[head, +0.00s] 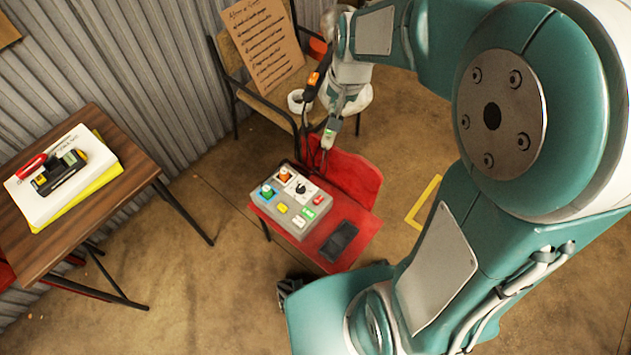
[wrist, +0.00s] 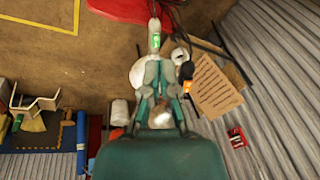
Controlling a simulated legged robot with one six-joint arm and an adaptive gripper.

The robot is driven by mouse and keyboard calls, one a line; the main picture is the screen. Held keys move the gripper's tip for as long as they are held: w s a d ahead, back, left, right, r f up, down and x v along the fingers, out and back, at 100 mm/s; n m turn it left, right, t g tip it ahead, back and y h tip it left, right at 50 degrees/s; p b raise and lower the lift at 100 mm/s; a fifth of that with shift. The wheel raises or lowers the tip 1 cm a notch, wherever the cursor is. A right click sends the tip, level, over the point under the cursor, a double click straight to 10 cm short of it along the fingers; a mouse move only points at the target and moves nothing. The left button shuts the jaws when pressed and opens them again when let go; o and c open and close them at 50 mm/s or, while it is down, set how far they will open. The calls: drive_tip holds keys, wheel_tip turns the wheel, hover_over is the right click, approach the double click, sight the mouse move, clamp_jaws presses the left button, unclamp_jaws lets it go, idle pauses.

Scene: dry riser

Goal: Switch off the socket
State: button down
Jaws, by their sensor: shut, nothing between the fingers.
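A white socket (head: 328,139) with a lit green part hangs on a dark cable in front of the red chair. It also shows at the top of the wrist view (wrist: 155,37), where the green part faces the camera. My gripper (head: 337,117) points down just above the socket in the head view. In the wrist view my gripper (wrist: 158,64) has its fingertips together close to the socket's near end. The fingers are shut and hold nothing. I cannot tell whether they touch the socket.
A grey control box (head: 287,204) with coloured buttons and a black phone (head: 339,241) rest on the red chair (head: 350,185). A cardboard sign (head: 262,42) stands on a chair behind. A wooden table (head: 95,185) holds papers and a tool at left. Floor between is clear.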

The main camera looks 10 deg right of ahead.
drive_tip(key=w+f+m+g, duration=0.1)
drive_tip(key=w+f, duration=0.2)
drive_tip(key=f, duration=0.5)
drive_tip(key=w+f+m+g, duration=0.1)
drive_tip(key=w+f+m, duration=0.1)
drive_tip(key=w+f, duration=0.35)
drive_tip(key=m+g, duration=0.2)
drive_tip(key=m, duration=0.1)
hover_over(317, 202)
drive_tip(key=w+d, duration=0.2)
drive_tip(key=w, duration=0.1)
wheel_tip(317, 202, down, 21)
drive_tip(key=shift+s+d+f+y, duration=0.1)
drive_tip(key=shift+s+d+y, duration=0.15)
drive_tip(key=shift+y, duration=0.15)
drive_tip(key=x, duration=1.4)
drive_tip(key=shift+w, duration=0.1)
drive_tip(key=shift+s+f, duration=0.3)
drive_tip(key=shift+f, duration=0.05)
